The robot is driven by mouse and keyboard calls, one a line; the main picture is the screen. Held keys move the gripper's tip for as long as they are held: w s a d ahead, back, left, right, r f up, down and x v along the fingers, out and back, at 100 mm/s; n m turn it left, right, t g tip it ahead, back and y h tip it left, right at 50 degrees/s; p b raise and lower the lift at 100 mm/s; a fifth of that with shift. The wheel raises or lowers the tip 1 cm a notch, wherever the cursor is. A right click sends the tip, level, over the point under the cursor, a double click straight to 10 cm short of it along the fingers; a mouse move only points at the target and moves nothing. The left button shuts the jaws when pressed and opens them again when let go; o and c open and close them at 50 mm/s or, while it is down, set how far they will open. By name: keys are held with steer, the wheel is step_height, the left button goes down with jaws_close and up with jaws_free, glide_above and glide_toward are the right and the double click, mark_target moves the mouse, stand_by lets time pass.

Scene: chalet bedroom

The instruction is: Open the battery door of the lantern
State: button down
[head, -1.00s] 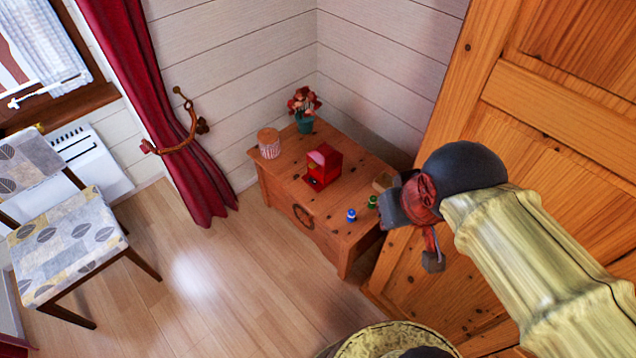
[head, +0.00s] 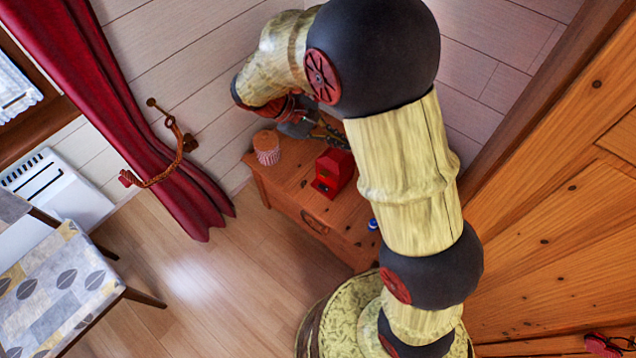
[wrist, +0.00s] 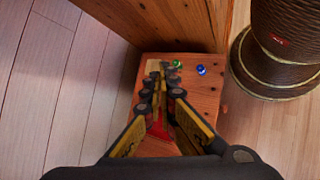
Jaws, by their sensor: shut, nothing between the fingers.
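The red lantern (head: 331,176) stands on the wooden chest in the head view, with its upper right side partly hidden by my arm. In the wrist view only a bit of the red lantern (wrist: 157,129) shows, low between my fingers. I cannot make out its battery door in either view now. My gripper (head: 338,139) is above and behind the lantern in the head view, partly covered by my arm. In the wrist view my gripper (wrist: 162,70) has its long fingers converging, shut and empty, over the chest. I cannot tell whether they touch the lantern.
A wooden wardrobe (head: 560,230) stands close at right.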

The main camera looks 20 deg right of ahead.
steer(key=w+a+f+n+t+h, duration=0.1)
steer(key=w+a+f+n+h, duration=0.15)
steer(key=f, duration=0.45)
steer(key=w+a+f+n+t+h, duration=0.1)
steer(key=w+f+n+h, duration=0.2)
steer(key=f, duration=0.4)
steer(key=w+a+f+n+t+h, duration=0.1)
steer(key=w+a+f+n+h, duration=0.15)
steer(key=f, duration=0.45)
steer(key=s+a+f+n+t, duration=0.15)
steer(key=f+n+t, duration=0.3)
steer(key=f, duration=0.45)
steer(key=s+a+f+n+t, duration=0.1)
steer(key=a+f+n+t, duration=0.25)
steer(key=f+t, duration=0.45)
steer(key=shift+n+g, duration=0.4)
steer(key=shift+g, duration=0.55)
steer(key=b+x, duration=0.1)
steer(key=x, duration=0.2)
steer(key=f+x, duration=0.1)
steer(key=x, duration=0.2)
steer(key=b+x, duration=0.1)
steer(key=x, duration=0.3)
steer(key=shift+d+f+b, duration=0.25)
steer(key=shift+d+b, duration=0.05)
steer(key=shift+r, duration=0.1)
steer(key=shift+a+r+p, duration=0.1)
steer(key=shift+r+p, duration=0.35)
steer(key=shift+p, duration=0.3)
